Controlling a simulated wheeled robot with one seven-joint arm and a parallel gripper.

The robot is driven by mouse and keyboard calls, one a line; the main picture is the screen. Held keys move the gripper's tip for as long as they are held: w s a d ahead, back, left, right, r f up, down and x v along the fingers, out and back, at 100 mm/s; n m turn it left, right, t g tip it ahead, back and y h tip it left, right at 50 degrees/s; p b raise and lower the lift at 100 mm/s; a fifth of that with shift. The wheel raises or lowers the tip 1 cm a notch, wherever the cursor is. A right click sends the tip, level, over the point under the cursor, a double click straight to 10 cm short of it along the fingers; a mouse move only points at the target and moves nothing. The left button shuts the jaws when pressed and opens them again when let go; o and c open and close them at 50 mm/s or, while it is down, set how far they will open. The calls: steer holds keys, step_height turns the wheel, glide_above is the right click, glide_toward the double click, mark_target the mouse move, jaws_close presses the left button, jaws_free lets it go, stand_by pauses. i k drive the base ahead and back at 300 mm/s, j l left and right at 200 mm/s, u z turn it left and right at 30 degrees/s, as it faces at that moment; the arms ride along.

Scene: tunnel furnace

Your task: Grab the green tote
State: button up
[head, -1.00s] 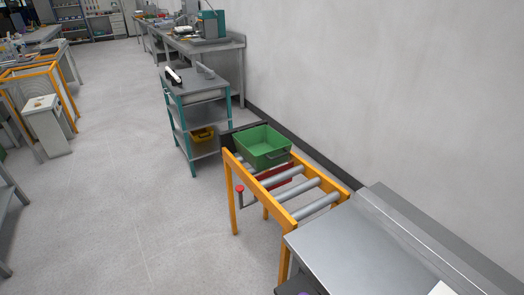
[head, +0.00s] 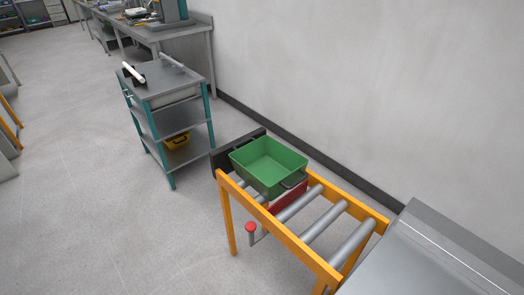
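The green tote (head: 268,164) is an open rectangular box with a dark handle on its near right side. It sits upright and looks empty at the far end of the orange roller conveyor (head: 284,238), against a dark end plate (head: 238,150). A red piece (head: 288,198) shows just below and in front of the tote. My gripper is not in view.
A grey metal table (head: 430,262) joins the conveyor's near end. A teal-legged shelf cart (head: 165,85) stands beyond the tote, with a yellow bin (head: 177,142) on a lower shelf. A red knob (head: 251,227) sticks out beside the conveyor.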

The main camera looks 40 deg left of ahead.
mark_target(270, 167)
steer(key=i+j+z, duration=0.3)
steer(key=j, duration=1.1)
steer(key=j+z, duration=0.25)
steer(key=j, duration=1.15)
steer(key=i+j+z, duration=0.1)
steer(key=j+z, duration=0.15)
steer(key=j, duration=1.2)
steer(key=j+z, duration=0.25)
steer(key=j, duration=1.15)
steer(key=i+j, duration=0.1)
steer(key=j, duration=0.6)
steer(key=z, duration=0.05)
